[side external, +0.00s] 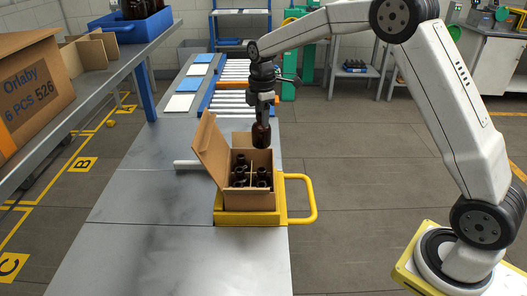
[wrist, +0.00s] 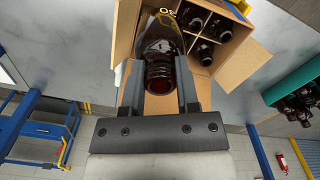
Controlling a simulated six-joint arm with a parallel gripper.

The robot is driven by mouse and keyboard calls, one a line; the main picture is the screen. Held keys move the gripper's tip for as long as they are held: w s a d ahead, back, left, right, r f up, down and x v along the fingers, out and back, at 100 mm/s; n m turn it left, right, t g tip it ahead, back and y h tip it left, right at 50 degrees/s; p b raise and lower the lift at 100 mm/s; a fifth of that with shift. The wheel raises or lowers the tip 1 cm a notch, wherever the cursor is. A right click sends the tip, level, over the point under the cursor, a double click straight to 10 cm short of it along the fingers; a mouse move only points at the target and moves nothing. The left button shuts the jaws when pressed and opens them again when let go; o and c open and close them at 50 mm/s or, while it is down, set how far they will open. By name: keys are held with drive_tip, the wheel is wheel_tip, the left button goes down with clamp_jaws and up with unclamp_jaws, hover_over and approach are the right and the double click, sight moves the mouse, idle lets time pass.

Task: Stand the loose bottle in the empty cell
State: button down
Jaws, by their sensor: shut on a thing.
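My gripper (side external: 262,104) is shut on the neck of a brown bottle (side external: 261,135), which hangs upright over the back right part of an open cardboard box (side external: 249,198). In the wrist view the two fingers (wrist: 160,88) hold the same bottle (wrist: 158,42) between them. Cardboard dividers split the box (wrist: 250,65) into cells, and several brown bottles (wrist: 206,51) stand in it. The held bottle covers part of the box in the wrist view, and I cannot make out the empty cell clearly in either view.
The box stands in a yellow tray (side external: 236,218) with a handle (side external: 314,198) at right. Its flap (side external: 210,148) leans up at left, beside a white bar (side external: 188,164). The grey bench in front is clear. A roller conveyor (side external: 232,100) lies behind. A shelf holds another carton (side external: 33,90).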

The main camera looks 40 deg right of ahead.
sight(263, 136)
wheel_tip(263, 136, down, 11)
idle(1.3)
drive_tip(key=shift+f, duration=1.55)
idle(0.7)
drive_tip(key=shift+c, duration=1.4)
unclamp_jaws()
drive_tip(key=shift+r, duration=0.1)
drive_tip(key=shift+r, duration=3.8)
drive_tip(key=shift+s, duration=0.1)
